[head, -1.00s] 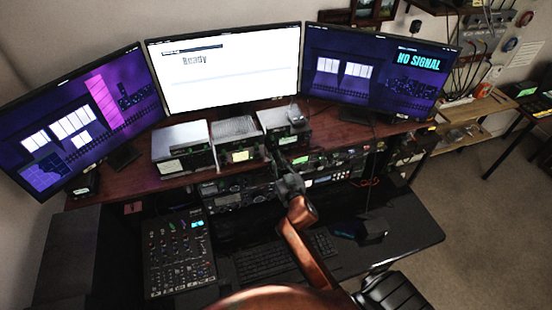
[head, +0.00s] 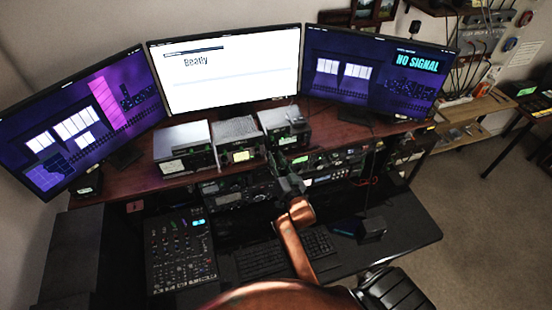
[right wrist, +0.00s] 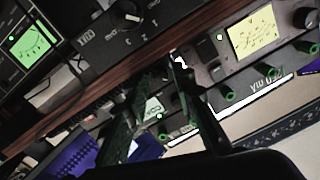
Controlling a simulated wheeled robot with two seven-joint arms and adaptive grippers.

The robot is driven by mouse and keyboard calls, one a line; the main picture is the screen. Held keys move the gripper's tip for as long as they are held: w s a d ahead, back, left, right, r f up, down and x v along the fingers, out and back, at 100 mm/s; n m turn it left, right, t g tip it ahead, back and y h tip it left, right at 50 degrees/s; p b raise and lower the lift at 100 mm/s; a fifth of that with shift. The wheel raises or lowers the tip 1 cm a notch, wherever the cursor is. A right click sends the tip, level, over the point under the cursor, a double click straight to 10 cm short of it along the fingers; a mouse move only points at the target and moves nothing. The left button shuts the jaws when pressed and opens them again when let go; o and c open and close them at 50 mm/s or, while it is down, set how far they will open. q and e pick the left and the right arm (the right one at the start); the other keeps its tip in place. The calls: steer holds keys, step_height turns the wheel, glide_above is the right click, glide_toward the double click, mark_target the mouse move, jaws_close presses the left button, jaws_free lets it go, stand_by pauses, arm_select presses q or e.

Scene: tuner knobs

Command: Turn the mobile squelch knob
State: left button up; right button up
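My right gripper (head: 287,182) is in front of the radio rack under the wooden shelf in the head view; its tips are dark and hard to make out there. In the right wrist view its two dark fingers (right wrist: 162,78) are apart, with radio panel between and behind them and nothing held. Radio panels with several green-rimmed knobs (right wrist: 227,94) lie beyond and right of the fingers. A dark round knob (right wrist: 305,18) is at the upper right. The labels are too small or blurred to tell which is the mobile squelch knob. My left gripper is not in view.
The wooden shelf edge (right wrist: 100,72) runs just above the fingers. Grey boxes (head: 183,136) stand on the shelf. Below are a mixer (head: 180,250), a keyboard (head: 262,261) and a small dark box (head: 371,229) on the desk.

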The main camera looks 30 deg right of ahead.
steer(key=shift+o, duration=0.8)
steer(key=shift+s, duration=0.2)
steer(key=s+a, duration=0.1)
steer(key=s, duration=0.6)
steer(key=shift+a, duration=0.25)
steer(key=shift+f, duration=0.1)
